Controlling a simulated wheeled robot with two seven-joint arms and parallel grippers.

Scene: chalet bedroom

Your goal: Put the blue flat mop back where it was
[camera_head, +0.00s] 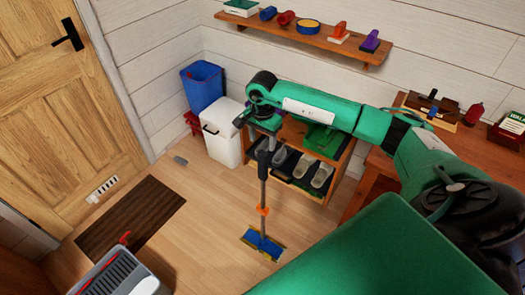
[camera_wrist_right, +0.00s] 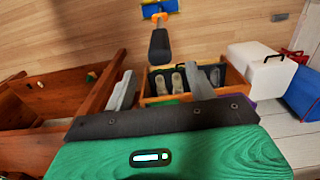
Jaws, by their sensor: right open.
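The blue flat mop (camera_head: 262,243) stands on the wooden floor in the head view, with its dark handle rising from the blue and yellow head past an orange collar. My right gripper (camera_head: 264,130) is at the top of the handle, pointing down. In the right wrist view, my right gripper (camera_wrist_right: 160,72) has its two fingers spread apart. The mop's dark grip (camera_wrist_right: 160,46) shows in line with the gap between them, apparently not clamped. Part of the mop's head (camera_wrist_right: 158,8) shows at the top edge. My left gripper is not in view.
A wooden shoe cabinet (camera_head: 340,172) stands behind the mop, beside a white bin (camera_head: 222,140) and a blue bin (camera_head: 203,85). A wall shelf (camera_head: 305,38) is above. A grey container (camera_head: 115,272) and brown mat (camera_head: 130,218) are at left. Floor around the mop's head is clear.

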